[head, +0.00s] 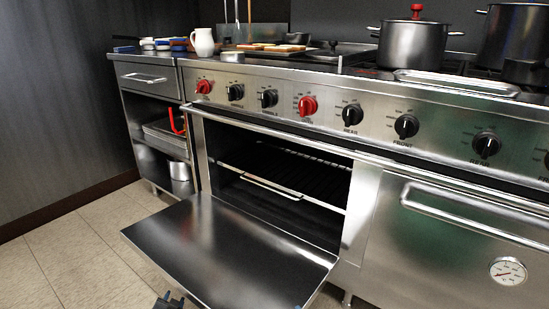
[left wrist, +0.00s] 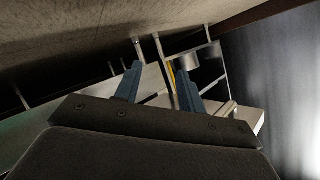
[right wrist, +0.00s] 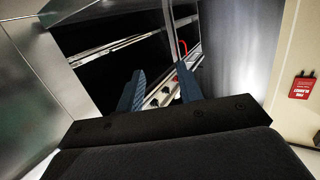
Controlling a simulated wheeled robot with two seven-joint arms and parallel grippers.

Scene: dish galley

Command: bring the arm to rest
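My left gripper (head: 168,300) shows only by its dark blue fingertips at the bottom edge of the head view, in front of the lowered oven door (head: 235,257). In the left wrist view the left gripper (left wrist: 159,73) has its two fingers apart with nothing between them. In the right wrist view my right gripper (right wrist: 161,70) also has its fingers apart and holds nothing. Its place relative to the oven is hard to tell in the head view.
The oven's cavity is open, with a wire rack (head: 270,187) inside. A stove with pots (head: 412,44) stands above. Open tiled floor (head: 75,255) lies left of the door.

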